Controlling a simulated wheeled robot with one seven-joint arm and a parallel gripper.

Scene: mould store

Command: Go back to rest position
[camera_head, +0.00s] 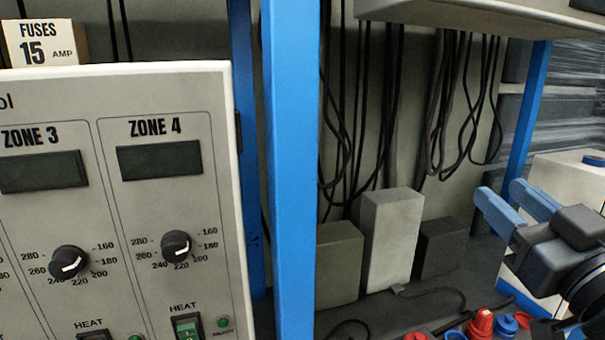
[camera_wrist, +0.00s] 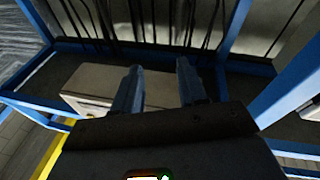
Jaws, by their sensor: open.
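My gripper (camera_head: 516,203) is at the right edge of the head view, with two blue fingers apart and nothing between them. It is in front of the blue frame's shelf, to the right of the control panel (camera_head: 105,120), and touches nothing that I can see. In the wrist view my gripper (camera_wrist: 158,80) also shows open and empty, with a pale box (camera_wrist: 85,85) beyond and below the fingers. The rest of my arm is cut off by the head view's right edge.
A blue upright (camera_head: 291,170) stands between the panel and my gripper. Black cables (camera_head: 440,110) hang behind. Grey boxes (camera_head: 391,240) stand on the dark shelf. Red and blue connectors (camera_head: 481,323) lie below my gripper. A fuse box (camera_head: 42,43) sits on the panel.

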